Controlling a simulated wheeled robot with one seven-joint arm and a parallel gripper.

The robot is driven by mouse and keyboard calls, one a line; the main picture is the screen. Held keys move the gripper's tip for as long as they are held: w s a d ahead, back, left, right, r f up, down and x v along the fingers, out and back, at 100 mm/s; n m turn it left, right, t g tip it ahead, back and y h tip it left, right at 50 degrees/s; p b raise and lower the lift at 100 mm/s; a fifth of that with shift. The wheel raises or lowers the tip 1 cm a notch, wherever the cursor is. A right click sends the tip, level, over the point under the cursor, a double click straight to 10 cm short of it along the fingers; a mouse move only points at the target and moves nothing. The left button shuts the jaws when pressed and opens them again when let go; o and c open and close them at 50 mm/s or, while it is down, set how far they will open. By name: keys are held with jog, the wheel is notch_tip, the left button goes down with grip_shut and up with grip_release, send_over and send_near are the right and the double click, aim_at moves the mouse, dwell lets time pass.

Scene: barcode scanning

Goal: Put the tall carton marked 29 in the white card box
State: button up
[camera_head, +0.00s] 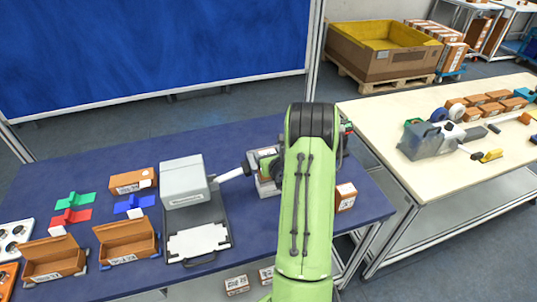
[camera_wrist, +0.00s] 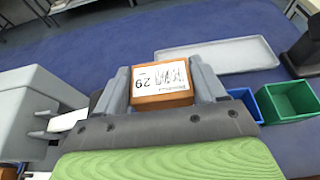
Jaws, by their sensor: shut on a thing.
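In the wrist view my gripper (camera_wrist: 165,82) is shut on an orange-brown carton (camera_wrist: 160,98). The carton's white label faces the camera and reads 29, upside down. The fingers press on its left and right sides. How high the carton is above the blue table cannot be told.
Open brown boxes (camera_head: 127,254) stand at front left. A carton (camera_head: 346,204) sits right of my arm. The wrist view shows a flat grey tray (camera_wrist: 222,58) and a green bin (camera_wrist: 290,115).

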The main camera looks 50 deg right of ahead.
notch_tip(320, 180, down, 7)
jog(key=b, duration=0.5)
jog(key=shift+d+f, duration=0.1)
jog(key=shift+d, duration=0.05)
jog(key=o, duration=1.1)
jog(key=shift+c, duration=0.2)
notch_tip(320, 180, up, 8)
jog(key=p, duration=0.7)
jog(key=shift+s+p, duration=0.1)
jog(key=shift+p, duration=0.2)
